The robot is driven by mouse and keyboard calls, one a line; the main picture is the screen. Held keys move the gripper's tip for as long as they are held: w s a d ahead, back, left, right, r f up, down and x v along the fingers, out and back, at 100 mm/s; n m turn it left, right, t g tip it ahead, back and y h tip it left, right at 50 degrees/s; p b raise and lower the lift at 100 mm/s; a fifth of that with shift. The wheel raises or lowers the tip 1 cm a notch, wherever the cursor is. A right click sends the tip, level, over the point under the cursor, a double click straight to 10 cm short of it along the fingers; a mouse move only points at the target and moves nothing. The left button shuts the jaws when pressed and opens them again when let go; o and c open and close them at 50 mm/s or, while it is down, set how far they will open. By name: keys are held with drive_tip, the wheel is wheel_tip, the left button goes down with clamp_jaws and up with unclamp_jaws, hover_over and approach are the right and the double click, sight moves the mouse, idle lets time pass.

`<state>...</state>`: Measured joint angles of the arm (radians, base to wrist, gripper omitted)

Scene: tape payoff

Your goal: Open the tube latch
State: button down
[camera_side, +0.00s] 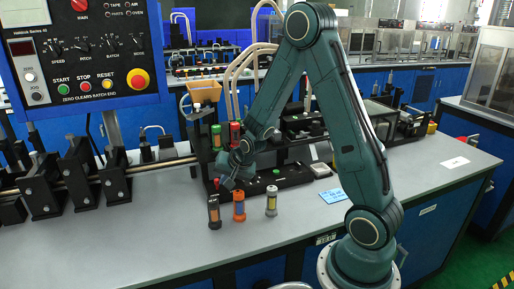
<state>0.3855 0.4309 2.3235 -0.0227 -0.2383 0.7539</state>
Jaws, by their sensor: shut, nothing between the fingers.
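My gripper (226,184) is shut and empty. It points down and to the left at the dark tape machine (290,182), close to its left end. I cannot tell whether the fingers touch anything. A green-topped tube (216,136) and a red-topped tube (235,130) stand upright just behind and above the gripper. The tube latch cannot be made out for certain; my gripper and wrist cover part of that area.
Black clamp blocks on a rail (75,180) and a control panel (80,50) fill the left. The front left bench is clear.

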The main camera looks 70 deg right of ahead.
drive_tip(key=shift+w+a, duration=0.7)
drive_tip(key=shift+w, duration=0.05)
drive_tip(key=shift+w+a, duration=0.15)
drive_tip(key=shift+s+r, duration=0.1)
drive_tip(key=shift+s, duration=0.75)
drive_tip(key=shift+s+d, duration=0.2)
drive_tip(key=shift+s, duration=0.9)
drive_tip(key=shift+w+a+v, duration=0.1)
drive_tip(key=shift+a+v, duration=0.2)
drive_tip(key=shift+v, duration=1.4)
drive_tip(key=shift+w+a+v, duration=0.1)
drive_tip(key=shift+a+v, duration=0.15)
drive_tip(key=shift+v, duration=1.45)
drive_tip(key=shift+w+a+v, duration=0.1)
drive_tip(key=shift+a+v, duration=0.2)
drive_tip(key=shift+v, duration=1.4)
